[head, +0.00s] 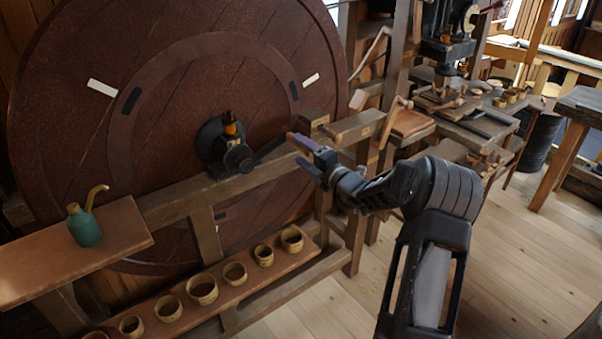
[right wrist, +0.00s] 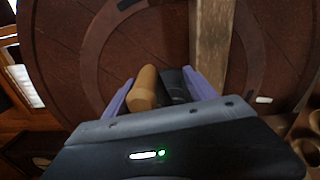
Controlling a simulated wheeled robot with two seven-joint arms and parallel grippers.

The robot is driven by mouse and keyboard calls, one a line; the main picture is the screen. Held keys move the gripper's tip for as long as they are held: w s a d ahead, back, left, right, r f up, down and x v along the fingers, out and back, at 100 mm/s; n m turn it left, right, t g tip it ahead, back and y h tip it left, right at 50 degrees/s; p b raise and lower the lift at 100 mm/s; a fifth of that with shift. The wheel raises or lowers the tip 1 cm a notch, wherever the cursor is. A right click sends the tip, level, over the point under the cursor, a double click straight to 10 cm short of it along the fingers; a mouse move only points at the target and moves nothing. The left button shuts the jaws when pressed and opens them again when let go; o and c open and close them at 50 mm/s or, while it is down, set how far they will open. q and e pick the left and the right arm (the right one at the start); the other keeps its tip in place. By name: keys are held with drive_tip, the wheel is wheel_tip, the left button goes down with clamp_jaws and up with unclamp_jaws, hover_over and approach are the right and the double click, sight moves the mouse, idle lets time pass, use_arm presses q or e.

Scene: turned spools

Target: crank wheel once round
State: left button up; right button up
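The big brown wheel (head: 60,130) stands upright at the left of the head view, with pale and black marks on its face. From its dark hub (head: 238,157) a dark crank arm (head: 272,147) runs right to my right gripper (head: 303,154). In the right wrist view the tan wooden crank handle (right wrist: 145,88) and the dark crank arm (right wrist: 174,86) lie between the purple fingers of my right gripper (right wrist: 160,82). The fingers are spread wider than the handle. Contact with the handle is not clear. My left gripper is out of view.
A wooden beam (head: 170,203) crosses in front of the wheel. A teal oil can (head: 85,228) stands on a plank (head: 125,240) at left. Several small wooden cups (head: 202,289) line a low shelf (head: 262,287). A cluttered workbench (head: 480,125) is at the back right. The floor (head: 520,270) at right is clear.

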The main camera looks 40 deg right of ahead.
wheel_tip(320, 180, down, 7)
drive_tip(key=m, duration=0.5)
drive_tip(key=shift+m+p, duration=0.3)
drive_tip(key=shift+p, duration=0.1)
drive_tip(key=shift+d, duration=0.1)
idle(0.3)
drive_tip(key=s+p, duration=0.2)
drive_tip(key=s, duration=0.9)
drive_tip(key=shift+a+f+p, duration=0.3)
drive_tip(key=shift+a+f, duration=0.05)
drive_tip(key=shift+f, duration=0.05)
